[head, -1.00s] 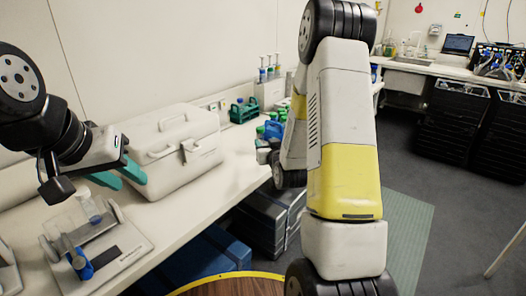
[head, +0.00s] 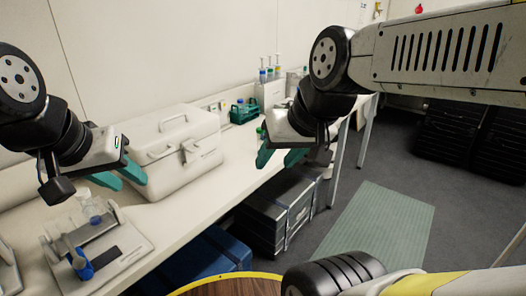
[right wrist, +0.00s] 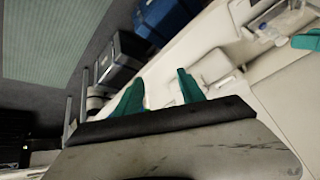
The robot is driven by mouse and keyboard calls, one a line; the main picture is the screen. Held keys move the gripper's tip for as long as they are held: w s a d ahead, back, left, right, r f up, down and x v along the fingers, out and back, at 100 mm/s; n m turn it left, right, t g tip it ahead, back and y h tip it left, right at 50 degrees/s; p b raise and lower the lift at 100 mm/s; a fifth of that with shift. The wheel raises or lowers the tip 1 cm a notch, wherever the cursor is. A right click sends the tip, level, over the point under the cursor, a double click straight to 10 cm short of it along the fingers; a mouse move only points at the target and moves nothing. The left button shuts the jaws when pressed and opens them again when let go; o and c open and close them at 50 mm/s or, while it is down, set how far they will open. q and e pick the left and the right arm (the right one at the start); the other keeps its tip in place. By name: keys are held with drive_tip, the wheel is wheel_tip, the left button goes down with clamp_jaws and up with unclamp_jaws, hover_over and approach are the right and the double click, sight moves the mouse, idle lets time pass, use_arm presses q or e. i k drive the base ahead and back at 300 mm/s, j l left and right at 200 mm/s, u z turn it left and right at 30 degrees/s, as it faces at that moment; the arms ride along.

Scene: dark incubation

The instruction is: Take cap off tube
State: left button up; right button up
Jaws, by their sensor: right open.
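A small tube with a blue part (head: 82,266) is at the front of a pale bench stand (head: 120,262) at the lower left of the head view. A clear vessel (head: 88,208) stands at the back of the same stand. I cannot tell which part is a cap. My left gripper (head: 118,180) has its teal fingers apart, empty, above and behind the stand. My right gripper (head: 280,158) is open and empty over the bench's front edge, well to the right of the stand. Its two teal fingers also show apart in the right wrist view (right wrist: 160,92).
A white lidded case (head: 185,160) stands on the bench behind my left gripper. A green rack (head: 243,112) is further back. Dark and blue boxes (head: 275,215) sit on the floor below the bench. The bench front beside the case is clear.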

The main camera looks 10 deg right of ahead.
sight(260, 139)
drive_tip(key=l+u, duration=0.1)
drive_tip(key=u, duration=0.35)
drive_tip(key=i+l+u, duration=0.1)
drive_tip(key=u, duration=0.35)
drive_tip(key=l+u, duration=0.4)
drive_tip(key=l, duration=0.35)
drive_tip(key=k+l+u, duration=0.1)
drive_tip(key=l+u, duration=0.3)
drive_tip(key=l, duration=0.35)
drive_tip(key=k+l, duration=0.1)
drive_tip(key=l, duration=0.8)
drive_tip(key=k+l+u, duration=0.1)
drive_tip(key=l, duration=0.35)
drive_tip(key=k+l, duration=0.15)
drive_tip(key=l, duration=0.3)
drive_tip(key=k+l, duration=0.1)
drive_tip(key=l, duration=0.35)
drive_tip(key=i+u, duration=0.05)
